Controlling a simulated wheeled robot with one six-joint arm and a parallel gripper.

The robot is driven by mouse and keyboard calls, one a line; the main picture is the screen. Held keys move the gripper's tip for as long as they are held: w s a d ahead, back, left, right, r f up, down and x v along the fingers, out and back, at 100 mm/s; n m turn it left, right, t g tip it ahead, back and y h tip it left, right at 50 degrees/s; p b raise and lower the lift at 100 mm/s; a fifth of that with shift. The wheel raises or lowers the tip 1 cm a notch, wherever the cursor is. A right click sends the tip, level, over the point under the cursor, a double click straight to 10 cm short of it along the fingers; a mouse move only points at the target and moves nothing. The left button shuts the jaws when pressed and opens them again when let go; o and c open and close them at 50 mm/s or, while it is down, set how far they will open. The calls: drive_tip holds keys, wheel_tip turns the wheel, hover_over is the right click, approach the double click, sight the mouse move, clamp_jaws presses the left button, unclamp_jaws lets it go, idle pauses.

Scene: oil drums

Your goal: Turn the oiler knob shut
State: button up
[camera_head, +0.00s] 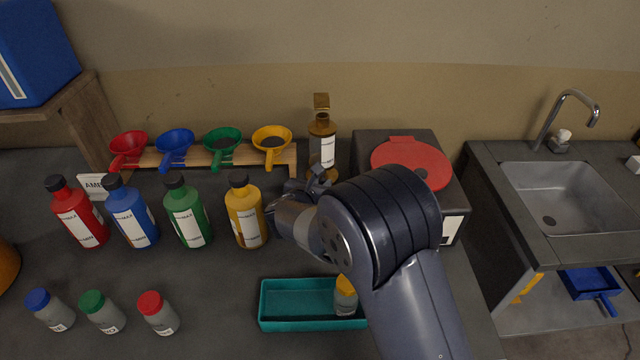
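The oiler (322,130) looks like an upright amber bottle with a white label and a square brass piece on top. It stands at the back of the bench, right of the funnel rack. My gripper (318,180) is small and dark at the foot of the oiler, in front of its lower part. The arm and gripper hide the oiler's base, and I cannot make out the knob. I cannot tell whether the fingers touch anything or how far apart they are.
A dark box with a red round lid (412,162) stands close right of the oiler. Red, blue, green and yellow bottles (246,215) stand left of my arm. A teal tray (290,324) holds a yellow-capped bottle (345,298). A sink (575,200) is at the right.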

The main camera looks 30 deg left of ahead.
clamp_jaws()
drive_tip(key=shift+f+b, duration=0.1)
drive_tip(key=shift+b, duration=0.25)
drive_tip(key=m+b, duration=0.1)
drive_tip(key=g+y+b, duration=0.1)
drive_tip(key=b, duration=0.1)
drive_tip(key=shift+w+d+m, duration=0.1)
drive_tip(key=shift+d+m, duration=0.1)
drive_tip(key=shift+m, duration=0.2)
drive_tip(key=shift+w+d+m+g+y+b, duration=0.1)
drive_tip(key=shift+d+m+g+y+b, duration=0.15)
drive_tip(key=shift+m+g+y+b, duration=1.2)
drive_tip(key=shift+r+n+t+b, duration=0.25)
drive_tip(key=shift+t+b, duration=0.1)
drive_tip(key=shift+t, duration=0.2)
drive_tip(key=shift+f, duration=0.1)
drive_tip(key=shift+o, duration=2.2)
unclamp_jaws()
